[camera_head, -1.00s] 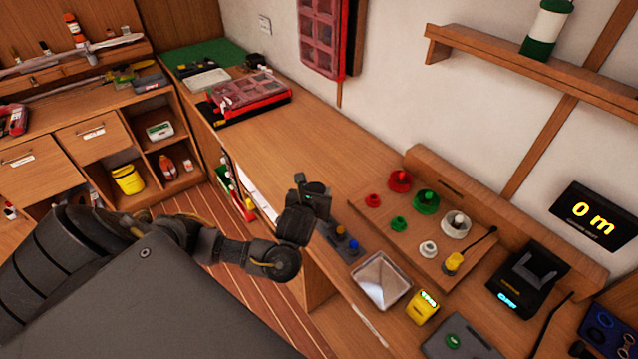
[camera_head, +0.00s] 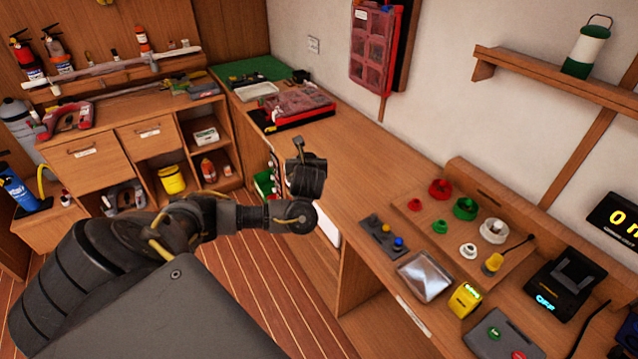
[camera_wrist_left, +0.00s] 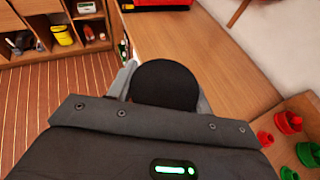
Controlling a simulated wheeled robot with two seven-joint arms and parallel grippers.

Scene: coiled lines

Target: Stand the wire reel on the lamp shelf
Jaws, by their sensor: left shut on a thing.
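My left gripper (camera_head: 303,172) is raised near the counter's front edge, far from the lamp shelf. In the left wrist view a black round thing (camera_wrist_left: 165,85) fills the space between its grey fingers (camera_wrist_left: 165,100). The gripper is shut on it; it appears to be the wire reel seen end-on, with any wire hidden. The wooden lamp shelf (camera_head: 560,82) is on the wall at upper right. A green and white lantern (camera_head: 587,50) stands on it, with bare shelf to its left. My right gripper is not in view.
The long counter (camera_head: 365,160) is clear in its middle. A board with red, green and white round pieces (camera_head: 465,208), a clear-topped tray (camera_head: 425,277) and a yellow meter (camera_head: 465,299) occupy its near right. A red-framed case (camera_head: 296,104) lies at the back.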

